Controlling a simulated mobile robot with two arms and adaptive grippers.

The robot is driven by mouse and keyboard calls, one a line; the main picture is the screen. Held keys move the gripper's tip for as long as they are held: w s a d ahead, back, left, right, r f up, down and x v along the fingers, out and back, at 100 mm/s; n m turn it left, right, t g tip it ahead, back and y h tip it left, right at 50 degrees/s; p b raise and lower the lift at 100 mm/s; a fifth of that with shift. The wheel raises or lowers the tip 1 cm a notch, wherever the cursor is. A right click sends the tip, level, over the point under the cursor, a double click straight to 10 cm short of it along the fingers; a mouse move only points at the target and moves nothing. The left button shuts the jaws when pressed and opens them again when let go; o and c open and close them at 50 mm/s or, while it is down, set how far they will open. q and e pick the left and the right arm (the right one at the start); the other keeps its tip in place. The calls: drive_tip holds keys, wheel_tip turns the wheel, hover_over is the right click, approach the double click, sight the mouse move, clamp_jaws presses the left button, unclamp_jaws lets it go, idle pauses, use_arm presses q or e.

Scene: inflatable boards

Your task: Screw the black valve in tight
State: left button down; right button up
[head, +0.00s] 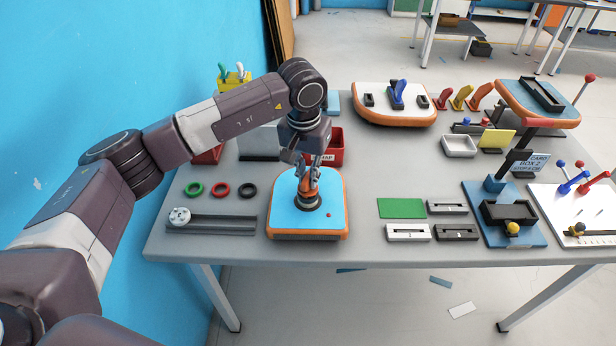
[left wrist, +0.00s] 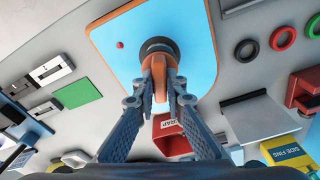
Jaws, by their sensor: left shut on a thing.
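The blue board (head: 330,215) with an orange edge lies on the grey table, with a small red dot near its front right. The black valve (head: 307,203) shows as a dark round collar on the board, with an orange grip standing up from it. My left gripper (head: 308,180) points straight down over the valve and is shut on its orange grip. In the left wrist view, the two fingers (left wrist: 158,97) stand on either side of the orange grip, and the black collar (left wrist: 159,46) shows beyond it. The underside of the collar is hidden. My right gripper is not in view.
Green, red and black rings (head: 221,190) lie left of the board, with a grey rail (head: 212,226) in front of them. A red bin (head: 337,147) stands close behind the gripper. A green plate (head: 401,208) and grey slotted blocks lie to the right.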

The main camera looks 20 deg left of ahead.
use_arm(q)
drive_tip(key=shift+f+m+b, duration=0.15)
drive_tip(key=shift+m+b, duration=0.5)
drive_tip(key=shift+m, duration=0.75)
drive_tip(key=shift+b, duration=0.3)
drive_tip(key=shift+m+h+b, duration=0.3)
drive_tip(key=shift+m+b, duration=0.2)
drive_tip(key=shift+m, duration=0.1)
drive_tip(key=shift+m+b, duration=0.5)
drive_tip(key=shift+m, duration=0.6)
drive_tip(key=c, duration=1.9)
unclamp_jaws()
